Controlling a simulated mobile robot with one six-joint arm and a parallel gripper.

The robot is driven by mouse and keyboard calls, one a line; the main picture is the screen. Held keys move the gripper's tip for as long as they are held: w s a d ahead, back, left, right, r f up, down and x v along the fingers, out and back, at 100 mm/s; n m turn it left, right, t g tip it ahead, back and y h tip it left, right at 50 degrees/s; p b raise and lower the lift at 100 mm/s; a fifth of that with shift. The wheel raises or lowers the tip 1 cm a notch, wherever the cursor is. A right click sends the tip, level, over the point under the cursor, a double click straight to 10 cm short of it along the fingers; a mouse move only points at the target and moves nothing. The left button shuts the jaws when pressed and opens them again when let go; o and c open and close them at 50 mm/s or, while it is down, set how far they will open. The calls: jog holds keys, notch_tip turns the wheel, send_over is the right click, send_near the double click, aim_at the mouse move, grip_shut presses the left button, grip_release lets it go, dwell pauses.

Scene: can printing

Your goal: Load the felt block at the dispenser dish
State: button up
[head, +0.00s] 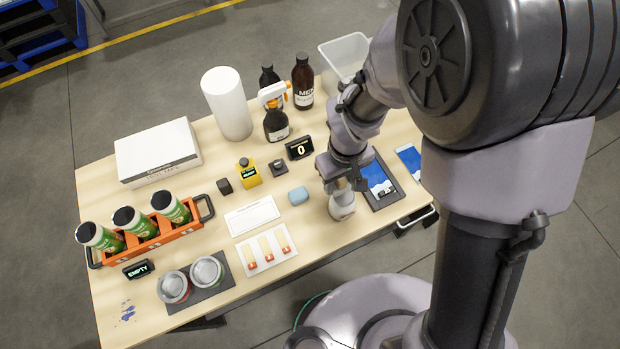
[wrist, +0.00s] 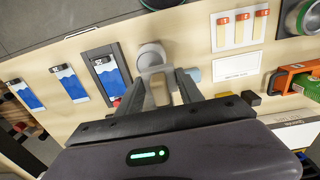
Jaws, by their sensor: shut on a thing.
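My gripper (wrist: 160,78) is shut on a small pale block (wrist: 156,70), which looks like the felt block; the fingers hide part of it. In the head view my gripper (head: 341,184) points down over a round whitish dish (head: 342,208) near the table's front edge, which looks like the dispenser dish. The dish also shows in the wrist view (wrist: 151,52), just beyond the fingertips. I cannot tell whether the block touches the dish.
Right of the dish is a dark tray with a blue-and-white piece (head: 379,182). Left is a light-blue rounded block (head: 298,196). A white card with red-tipped strips (head: 267,264) lies further left. Bottles (head: 276,124) and a white roll (head: 228,105) stand behind.

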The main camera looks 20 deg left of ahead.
aim_at(344, 195)
jog(key=shift+w+d+r, duration=0.3)
jog(key=shift+w+d, duration=0.05)
jog(key=shift+d, duration=0.15)
jog(key=shift+w+d+r, duration=0.3)
jog(key=shift+w+d, duration=0.05)
jog(key=shift+d, duration=0.1)
notch_tip(344, 195, down, 6)
jog(key=b, duration=0.4)
jog(key=shift+s+a, duration=0.1)
jog(key=shift+s, duration=0.05)
jog(key=shift+f+b, duration=0.95)
jog(key=shift+f, duration=0.2)
dwell(0.3)
jog(key=shift+r, duration=0.15)
dwell(0.6)
notch_tip(344, 195, up, 7)
jog(key=p, duration=0.5)
dwell(0.4)
